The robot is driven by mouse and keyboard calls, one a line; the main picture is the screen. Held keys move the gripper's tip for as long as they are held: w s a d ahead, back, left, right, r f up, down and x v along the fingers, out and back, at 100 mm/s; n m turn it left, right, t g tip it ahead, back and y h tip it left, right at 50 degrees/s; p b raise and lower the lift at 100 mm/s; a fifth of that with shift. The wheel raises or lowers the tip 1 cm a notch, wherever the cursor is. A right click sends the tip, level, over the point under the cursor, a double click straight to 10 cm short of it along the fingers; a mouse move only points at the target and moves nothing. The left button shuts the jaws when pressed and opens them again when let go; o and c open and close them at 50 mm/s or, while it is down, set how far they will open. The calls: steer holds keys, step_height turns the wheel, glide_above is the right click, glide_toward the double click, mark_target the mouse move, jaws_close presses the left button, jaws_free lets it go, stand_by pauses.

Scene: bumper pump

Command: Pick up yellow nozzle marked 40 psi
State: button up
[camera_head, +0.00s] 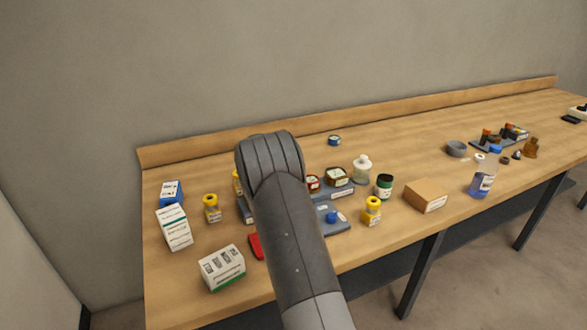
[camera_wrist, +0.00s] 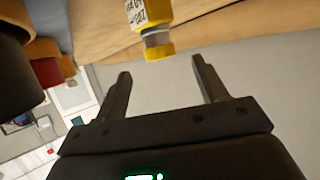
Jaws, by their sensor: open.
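A yellow nozzle (camera_wrist: 152,28) with a white label and a grey band is at the top of the wrist view, cut off by the frame edge. Its label lettering is partly visible but too blurred to read surely. My gripper (camera_wrist: 160,68) is open and empty, with the nozzle's yellow end just beyond and between the fingertips, apart from them. In the head view, yellow labelled nozzles stand at the left (camera_head: 212,208) and right of my arm (camera_head: 371,211). Another yellow piece (camera_head: 237,182) is mostly hidden by my arm, which also hides my gripper. No psi marking is readable there.
White boxes (camera_head: 222,268) stand at the left of the wooden bench (camera_head: 180,288). A cardboard box (camera_head: 426,196) stands right. The bench's back strip is mostly clear.

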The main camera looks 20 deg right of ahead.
steer(key=x, duration=0.7)
steer(key=shift+w+d+r, duration=0.15)
steer(key=shift+d, duration=0.05)
steer(key=c, duration=1.2)
